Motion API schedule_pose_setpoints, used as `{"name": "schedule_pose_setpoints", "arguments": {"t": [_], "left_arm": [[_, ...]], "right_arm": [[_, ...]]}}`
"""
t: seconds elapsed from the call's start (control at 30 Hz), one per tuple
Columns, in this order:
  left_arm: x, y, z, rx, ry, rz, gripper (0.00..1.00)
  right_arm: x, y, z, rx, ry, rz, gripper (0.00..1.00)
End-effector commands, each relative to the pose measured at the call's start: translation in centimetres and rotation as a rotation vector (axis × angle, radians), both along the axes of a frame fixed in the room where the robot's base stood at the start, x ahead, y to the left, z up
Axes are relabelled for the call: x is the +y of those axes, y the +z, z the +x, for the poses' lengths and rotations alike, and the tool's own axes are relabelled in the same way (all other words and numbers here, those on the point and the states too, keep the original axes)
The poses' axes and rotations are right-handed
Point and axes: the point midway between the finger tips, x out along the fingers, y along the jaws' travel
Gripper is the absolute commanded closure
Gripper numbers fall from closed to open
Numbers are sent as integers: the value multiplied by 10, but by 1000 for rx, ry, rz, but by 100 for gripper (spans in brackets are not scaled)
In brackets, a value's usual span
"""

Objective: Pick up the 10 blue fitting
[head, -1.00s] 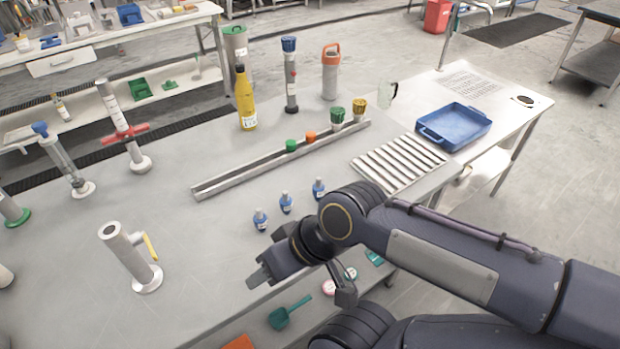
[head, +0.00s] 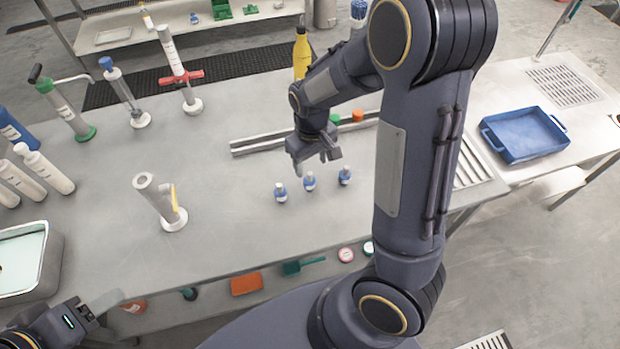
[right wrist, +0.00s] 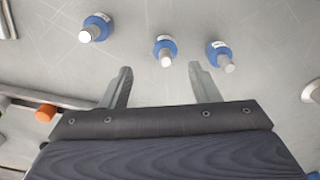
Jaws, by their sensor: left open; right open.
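Three small blue fittings with grey tips stand in a row on the grey bench: a left one (head: 281,192), a middle one (head: 310,181) and a right one (head: 345,175). Their labels are too small to read, so I cannot tell which is the 10. My right gripper (head: 318,160) is open and empty, above the bench on the far side of the row. In the right wrist view the middle fitting (right wrist: 165,48) lies ahead of the gap between the fingers (right wrist: 162,82), apart from them. My left gripper (head: 112,314) is open at the bottom left.
A metal rail (head: 262,142) with a green cap (head: 335,118) and an orange cap (head: 357,115) lies behind the fittings. A grey cylinder stand (head: 160,200) is to their left. A blue tray (head: 525,135) is at the right.

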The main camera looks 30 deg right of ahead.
Motion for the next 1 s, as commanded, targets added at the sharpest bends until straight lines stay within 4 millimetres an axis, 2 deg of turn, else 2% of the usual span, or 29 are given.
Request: {"name": "schedule_pose_setpoints", "arguments": {"t": [0.43, 0.57, 0.77, 1.0], "left_arm": [[0, 8, 0, 0, 0, 0, 45], [0, 9, 0, 0, 0, 0, 45], [0, 8, 0, 0, 0, 0, 45], [0, 8, 0, 0, 0, 0, 45]], "right_arm": [[6, -60, -2, 6, -3, 1, 44], [6, -68, -2, 2, -2, 3, 44], [6, -68, -2, 0, -2, 3, 44], [6, -68, -2, 1, -2, 3, 74]]}}
